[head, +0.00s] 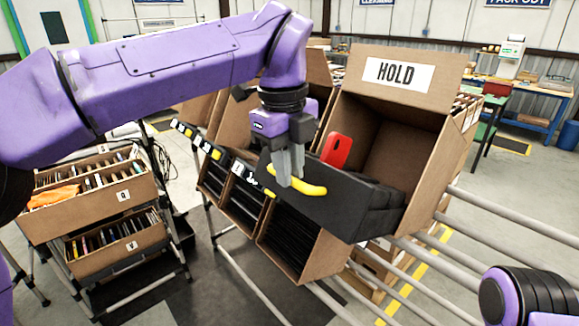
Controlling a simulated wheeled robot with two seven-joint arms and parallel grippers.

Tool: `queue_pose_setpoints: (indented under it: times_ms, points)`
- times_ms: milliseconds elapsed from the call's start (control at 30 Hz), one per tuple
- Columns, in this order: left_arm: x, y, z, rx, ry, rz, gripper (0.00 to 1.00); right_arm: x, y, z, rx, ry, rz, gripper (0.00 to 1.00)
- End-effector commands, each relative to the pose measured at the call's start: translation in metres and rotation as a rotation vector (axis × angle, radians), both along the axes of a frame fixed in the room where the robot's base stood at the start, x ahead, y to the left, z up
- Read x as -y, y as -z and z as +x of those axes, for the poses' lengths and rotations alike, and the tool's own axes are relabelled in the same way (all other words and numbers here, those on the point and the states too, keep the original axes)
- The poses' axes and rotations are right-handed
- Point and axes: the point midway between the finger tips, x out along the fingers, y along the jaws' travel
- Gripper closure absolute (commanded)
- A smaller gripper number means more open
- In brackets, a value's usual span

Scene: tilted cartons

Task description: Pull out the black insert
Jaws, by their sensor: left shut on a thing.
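The black insert (340,208) is a dark tray with a yellow handle (312,189) on its front. It sits low in the tilted carton marked HOLD (452,150), and its front sticks out past the carton's edge. A red item (337,150) stands up at its left end. My left gripper (288,178) points down at the insert's front and is shut on the yellow handle. The fingers hide part of the handle. My right arm shows only as a rounded link at the lower right; its gripper is out of view.
More tilted cartons with dark contents (243,196) stand directly left of the HOLD carton. Grey rack rails (490,243) run to the right. Two cartons of files (90,195) stand on a rack at the left. A workbench (530,88) is at the back right.

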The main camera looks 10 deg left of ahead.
Motion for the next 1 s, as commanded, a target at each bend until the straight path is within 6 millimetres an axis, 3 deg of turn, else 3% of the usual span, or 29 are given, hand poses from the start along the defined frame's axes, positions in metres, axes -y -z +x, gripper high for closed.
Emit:
queue_pose_setpoints:
  times_ms: [367,400,433,467,767,867,1000]
  points:
    - [0.000,0.000,-0.002,-0.008,0.000,-0.002,1.00,0.000,0.000,0.000,0.000,0.000,0.000,0.57]
    - [0.000,0.000,-0.002,-0.007,0.000,-0.002,0.70,0.000,0.000,0.000,0.000,0.000,0.000,0.57]
    - [0.000,0.000,-0.002,-0.007,0.000,-0.002,0.61,0.000,0.000,0.000,0.000,0.000,0.000,0.57]
    - [0.000,0.000,-0.002,-0.005,0.000,-0.002,0.58,0.000,0.000,0.000,0.000,0.000,0.000,0.57]
    - [0.000,-0.003,-0.001,0.000,0.000,-0.002,0.58,0.000,0.000,0.000,0.000,0.000,0.000,0.57]
    - [-0.001,-0.017,-0.002,0.003,-0.001,-0.001,0.58,0.000,-0.002,0.000,0.000,0.000,0.000,0.57]
    - [-0.002,-0.052,-0.005,0.002,-0.001,-0.002,0.58,0.000,-0.007,0.000,0.000,0.000,0.000,0.57]
